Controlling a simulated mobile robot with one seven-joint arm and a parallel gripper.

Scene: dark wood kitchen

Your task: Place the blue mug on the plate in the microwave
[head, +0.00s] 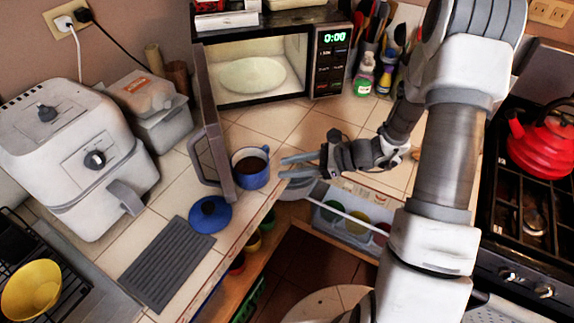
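The blue mug (252,171) stands upright on the tiled counter with dark contents inside, close to the right of the open microwave door (213,140). The microwave (262,62) at the back is open and lit, and a pale round plate (253,75) lies inside with nothing on it. My gripper (284,168) is just right of the mug, pointing left toward it, with its two fingers apart and nothing between them. I cannot tell whether a fingertip touches the mug.
A blue lid (210,214) and a grey ribbed mat (168,262) lie on the counter in front. A white air fryer (80,150) stands left. Bottles (364,75) and utensils stand right of the microwave. A red kettle (543,140) sits on the stove. Bare tiles lie before the microwave.

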